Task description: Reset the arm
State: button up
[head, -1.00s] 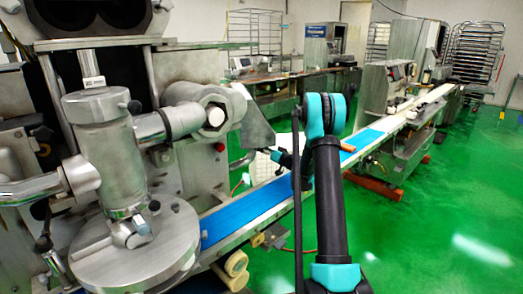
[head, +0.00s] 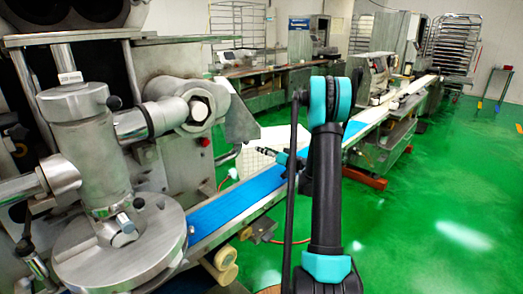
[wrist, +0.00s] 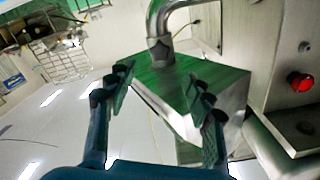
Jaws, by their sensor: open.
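My gripper (wrist: 160,98) is open and empty in the wrist view, its two dark fingers apart. Behind the fingers is a metal, box-like part (wrist: 222,84) with a bent pipe on top. I cannot tell whether the fingers touch it. In the head view my upright black and teal arm stands right of the encrusting machine (head: 102,135). The end of my arm is mostly hidden behind its own link, with a small dark part showing to the left, above the blue conveyor belt (head: 235,200).
A red button (wrist: 299,82) is on the metal panel at the right of the wrist view. A rack (head: 459,44) and more machinery stand at the back of the head view. The green floor (head: 440,205) at the right is open.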

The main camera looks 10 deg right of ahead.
jog(key=s+a+g+h, duration=0.1)
jog(key=s+a+g, duration=0.1)
jog(key=s, duration=0.4)
jog(key=s+a+g+h, duration=0.1)
jog(key=s+a+g, duration=0.1)
jog(key=s+a, duration=0.2)
jog(key=s+a+g+h, duration=0.1)
jog(key=s+a, duration=0.3)
jog(key=s, duration=0.6)
jog(key=shift+s+f+g, duration=0.15)
jog(key=shift+f+g, duration=0.05)
jog(key=shift+g, duration=0.7)
jog(key=s+d+f+m+g+h, duration=0.1)
jog(key=s+d+f+h, duration=0.2)
jog(key=s, duration=0.9)
jog(key=s+d+f+m+g+h, duration=0.1)
jog(key=s+d+f+h, duration=0.3)
jog(key=s, duration=0.9)
jog(key=shift+s+g+h, duration=0.25)
jog(key=shift+g+h, duration=0.05)
jog(key=shift+g, duration=0.5)
